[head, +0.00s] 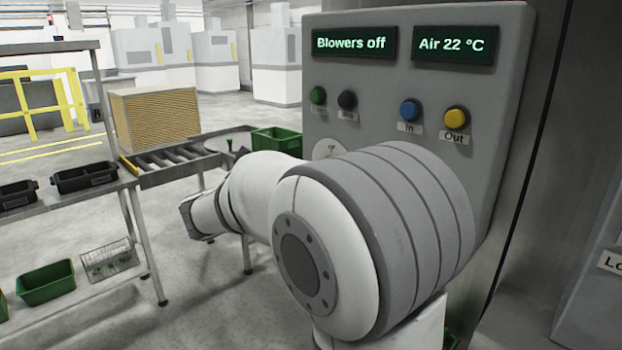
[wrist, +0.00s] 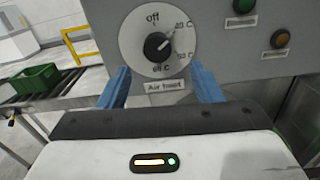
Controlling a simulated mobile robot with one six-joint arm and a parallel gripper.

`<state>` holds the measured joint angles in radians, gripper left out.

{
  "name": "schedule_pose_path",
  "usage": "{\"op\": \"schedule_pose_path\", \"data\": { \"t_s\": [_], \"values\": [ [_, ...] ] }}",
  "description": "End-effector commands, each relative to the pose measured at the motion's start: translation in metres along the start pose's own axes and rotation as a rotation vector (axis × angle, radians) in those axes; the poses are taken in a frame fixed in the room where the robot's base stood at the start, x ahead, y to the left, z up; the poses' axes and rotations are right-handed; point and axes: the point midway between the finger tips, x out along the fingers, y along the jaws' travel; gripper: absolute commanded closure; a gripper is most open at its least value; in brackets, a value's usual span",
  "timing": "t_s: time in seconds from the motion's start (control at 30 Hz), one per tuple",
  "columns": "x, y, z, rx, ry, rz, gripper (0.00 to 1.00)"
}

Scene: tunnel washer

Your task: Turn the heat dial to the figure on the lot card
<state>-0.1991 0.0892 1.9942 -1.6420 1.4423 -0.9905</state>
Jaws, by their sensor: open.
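The heat dial (wrist: 140,38) is a white round plate with a black knob (wrist: 158,46) in the wrist view. Its marks read "off" at the top, 40 C at upper right, a blurred mark at lower right and 60 C at the bottom. The knob's pointer seems to lean to the upper right, but is blurred. A label "Air heat" sits below. My gripper (wrist: 162,88) is open, its two blue fingers apart below the knob, with nothing between them. In the head view only a sliver of the dial (head: 326,149) shows above my arm. No lot card is readable.
The grey panel (head: 345,100) carries displays "Blowers off" (head: 350,43) and "Air 22 °C" (head: 453,45). Blue "In" (head: 410,110) and yellow "Out" (head: 456,118) buttons sit below. A roller table (head: 172,160) stands left. A cut-off "Lo" label (head: 611,262) shows at right.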

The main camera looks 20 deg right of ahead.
Motion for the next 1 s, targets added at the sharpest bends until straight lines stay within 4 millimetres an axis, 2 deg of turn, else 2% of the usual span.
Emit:
{"op": "schedule_pose_path", "data": {
  "t_s": [0.13, 0.47, 0.57, 0.7, 0.9, 1.0],
  "values": [
    [-0.008, -0.001, 0.0, 0.001, -0.001, -0.001, 0.41],
    [-0.009, 0.0, -0.002, 0.017, 0.0, 0.0, 0.41],
    [-0.009, 0.002, -0.009, 0.093, -0.001, 0.0, 0.41],
    [-0.009, 0.005, -0.015, 0.293, -0.001, 0.0, 0.41],
    [-0.01, 0.005, -0.011, 0.571, -0.001, 0.003, 0.41],
    [-0.011, 0.004, -0.007, 0.655, 0.0, 0.004, 0.41]
  ]
}}
